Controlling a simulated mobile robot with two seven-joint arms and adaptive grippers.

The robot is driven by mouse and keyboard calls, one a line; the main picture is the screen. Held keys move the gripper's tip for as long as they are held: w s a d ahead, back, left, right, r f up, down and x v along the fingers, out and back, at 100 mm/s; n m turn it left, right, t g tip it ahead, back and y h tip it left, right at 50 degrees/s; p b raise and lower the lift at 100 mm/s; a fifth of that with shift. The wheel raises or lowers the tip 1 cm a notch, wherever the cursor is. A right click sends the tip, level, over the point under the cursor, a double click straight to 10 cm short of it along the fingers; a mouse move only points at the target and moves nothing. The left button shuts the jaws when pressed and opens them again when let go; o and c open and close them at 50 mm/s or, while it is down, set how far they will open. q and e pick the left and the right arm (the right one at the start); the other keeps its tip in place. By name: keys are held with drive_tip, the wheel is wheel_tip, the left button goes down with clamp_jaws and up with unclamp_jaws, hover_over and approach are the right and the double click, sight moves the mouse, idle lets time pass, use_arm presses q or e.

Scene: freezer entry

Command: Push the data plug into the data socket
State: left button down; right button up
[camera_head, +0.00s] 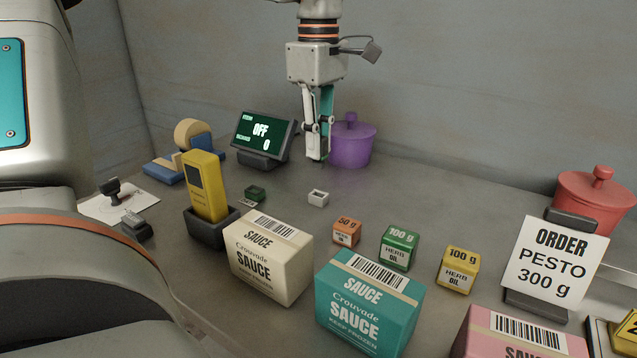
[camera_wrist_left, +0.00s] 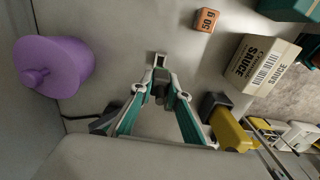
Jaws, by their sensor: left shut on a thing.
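My left gripper (camera_head: 317,157) points down above the counter, between the display and the purple pot. In the left wrist view its fingers (camera_wrist_left: 161,92) are closed on a small dark piece, which looks like the data plug (camera_wrist_left: 160,90). The fingers largely hide the plug in the head view. A small white block with a dark opening (camera_head: 318,198) sits on the counter in front of the gripper. It also shows just beyond the fingertips in the left wrist view (camera_wrist_left: 159,60), apart from the plug. I cannot tell whether it is the data socket. My right gripper is out of view.
The display (camera_head: 264,137) reading OFF stands left of the gripper, the purple pot (camera_head: 352,145) close on its right. A yellow device (camera_head: 204,186), a dark green block (camera_head: 255,193), sauce boxes (camera_head: 268,258) and small herb boxes (camera_head: 399,249) stand nearer. The counter around the white block is clear.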

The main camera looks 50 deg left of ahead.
use_arm(q)
drive_tip(key=s+a+p, duration=0.3)
drive_tip(key=s+a, duration=0.6)
drive_tip(key=shift+a+f, duration=0.4)
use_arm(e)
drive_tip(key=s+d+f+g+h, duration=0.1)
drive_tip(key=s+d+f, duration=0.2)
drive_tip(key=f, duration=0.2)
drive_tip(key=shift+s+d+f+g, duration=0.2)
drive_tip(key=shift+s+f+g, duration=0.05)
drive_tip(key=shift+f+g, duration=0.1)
use_arm(q)
drive_tip(key=shift+r, duration=0.1)
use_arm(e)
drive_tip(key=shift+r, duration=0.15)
use_arm(q)
drive_tip(key=shift+f+p, duration=0.4)
drive_tip(key=shift+f, duration=1.75)
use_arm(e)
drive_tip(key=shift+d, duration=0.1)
